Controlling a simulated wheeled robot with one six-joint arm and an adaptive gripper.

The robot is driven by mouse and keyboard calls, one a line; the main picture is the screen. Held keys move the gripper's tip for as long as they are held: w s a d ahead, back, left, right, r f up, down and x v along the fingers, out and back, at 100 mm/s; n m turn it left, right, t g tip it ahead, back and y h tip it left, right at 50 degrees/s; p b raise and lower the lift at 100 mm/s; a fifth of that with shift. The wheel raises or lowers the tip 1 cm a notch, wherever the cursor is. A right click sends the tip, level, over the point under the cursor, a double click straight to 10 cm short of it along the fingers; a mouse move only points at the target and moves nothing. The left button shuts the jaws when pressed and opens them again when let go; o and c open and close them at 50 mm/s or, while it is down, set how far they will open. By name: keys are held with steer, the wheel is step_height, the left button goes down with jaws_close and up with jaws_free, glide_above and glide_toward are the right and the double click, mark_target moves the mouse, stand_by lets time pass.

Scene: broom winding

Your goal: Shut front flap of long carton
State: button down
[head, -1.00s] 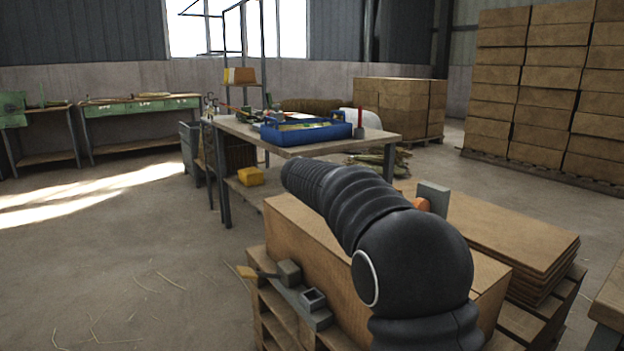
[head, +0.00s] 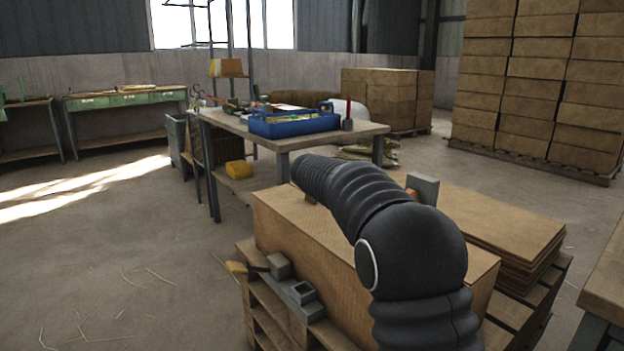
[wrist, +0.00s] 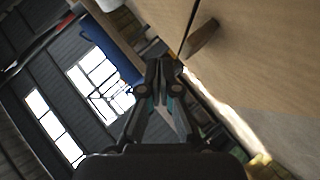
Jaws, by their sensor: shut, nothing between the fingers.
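The long carton (head: 305,238) lies on a wooden pallet in the head view, with its long side facing left and its top largely behind my arm. In the wrist view its cardboard (wrist: 260,70) fills the upper right. A dark seam divides two cardboard panels there, and a small brown block-like piece (wrist: 202,38) sits by the seam. I cannot tell which panel is the front flap or how far it stands open. My gripper (wrist: 163,66) is shut and empty in the wrist view, close to the cardboard's edge; contact is unclear. My arm hides the gripper in the head view.
Flat cardboard sheets (head: 490,225) are stacked right of the carton. A workbench (head: 365,135) with a blue tray (head: 295,124) stands beyond. The floor at left is open.

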steer(key=shift+w+d+f+b, duration=0.15)
steer(key=shift+d+f, duration=0.05)
steer(key=shift+f, duration=0.2)
steer(key=shift+w+d+f+b, duration=0.15)
steer(key=shift+d+f, duration=0.05)
steer(key=shift+f, duration=0.2)
